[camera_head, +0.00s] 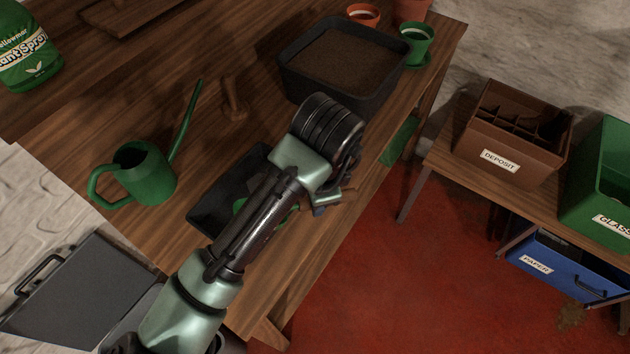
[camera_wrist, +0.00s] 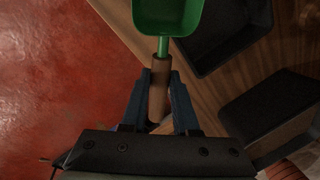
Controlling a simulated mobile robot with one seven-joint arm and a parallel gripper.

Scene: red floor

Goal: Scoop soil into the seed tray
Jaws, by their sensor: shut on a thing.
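My gripper (camera_wrist: 159,88) is shut on the brown handle (camera_wrist: 158,95) of a green scoop (camera_wrist: 168,16). The visible inside of the scoop looks bare green in the wrist view. In the head view my gripper (camera_head: 325,203) is over the bench's right edge, and green bits of the scoop (camera_head: 240,205) show beside my arm. A black shallow tray (camera_head: 205,218), seemingly the seed tray, lies beneath, partly hidden by my arm. It also shows in the wrist view (camera_wrist: 215,58), right of the scoop. A dark tub (camera_head: 292,88) of brown soil (camera_head: 345,58) stands farther back.
A green watering can (camera_head: 145,175) stands left of the tray. A spray bottle (camera_head: 28,50) is at the upper left. Terracotta and green pots (camera_head: 415,42) stand behind the tub. A side table with a brown deposit box (camera_head: 505,140) stands right, across red floor.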

